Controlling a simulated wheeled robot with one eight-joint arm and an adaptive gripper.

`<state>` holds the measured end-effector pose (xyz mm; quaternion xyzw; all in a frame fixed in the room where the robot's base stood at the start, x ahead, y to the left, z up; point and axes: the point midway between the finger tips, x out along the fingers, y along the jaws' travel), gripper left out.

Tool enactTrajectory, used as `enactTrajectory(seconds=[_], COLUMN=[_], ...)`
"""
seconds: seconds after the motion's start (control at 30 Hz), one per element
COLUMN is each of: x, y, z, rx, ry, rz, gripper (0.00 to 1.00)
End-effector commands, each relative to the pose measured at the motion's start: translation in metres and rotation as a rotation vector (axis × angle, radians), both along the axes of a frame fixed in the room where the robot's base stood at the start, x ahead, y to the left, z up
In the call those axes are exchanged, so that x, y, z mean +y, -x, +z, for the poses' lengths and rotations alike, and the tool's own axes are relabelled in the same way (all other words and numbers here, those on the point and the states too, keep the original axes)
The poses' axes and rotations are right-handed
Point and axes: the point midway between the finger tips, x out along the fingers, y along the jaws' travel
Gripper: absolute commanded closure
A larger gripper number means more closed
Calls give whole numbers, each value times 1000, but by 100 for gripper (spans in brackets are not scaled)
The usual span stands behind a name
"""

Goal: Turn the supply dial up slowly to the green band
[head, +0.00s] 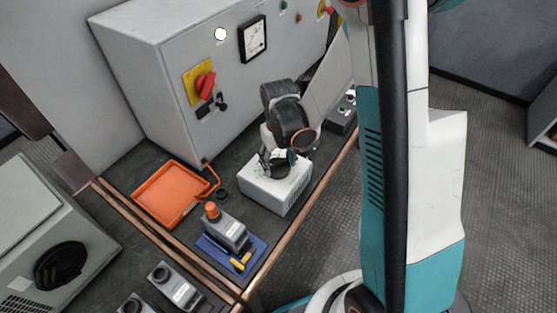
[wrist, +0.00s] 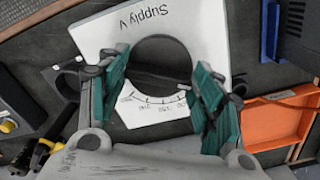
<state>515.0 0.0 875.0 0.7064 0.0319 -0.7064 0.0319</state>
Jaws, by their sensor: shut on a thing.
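The supply box (head: 270,192) is a white block on the dark bench, marked "Supply V" in the wrist view (wrist: 98,36). Its dial (wrist: 160,58) is a dark round knob on the top face. A printed scale arc (wrist: 155,108) with small numbers shows beside it; they are too blurred to read surely. My gripper (head: 279,161) points down over the box and is shut on the dial, with one teal-padded finger at each side in the wrist view (wrist: 161,68). No green band or pointer can be made out; fingers cover part of the face.
A grey cabinet (head: 150,75) behind carries a panel meter (head: 253,39) and a red rotary switch (head: 205,84) on a yellow plate. An orange tray (head: 160,194) and a grey instrument (head: 226,232) on a blue mat (head: 258,251) lie close to the box. A copper-coloured rail edges the bench.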

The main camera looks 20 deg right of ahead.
Motion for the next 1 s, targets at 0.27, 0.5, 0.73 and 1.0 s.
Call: enactTrajectory(seconds=[0.27, 0.5, 0.73, 1.0], x=[0, 1, 2, 2], y=[-1, 0, -1, -1], z=[-1, -1, -1, 0], rx=[0, 0, 0, -1], ry=[0, 0, 0, 0], rz=[-122, -290, -421, -500], gripper=[64, 64, 64, 64])
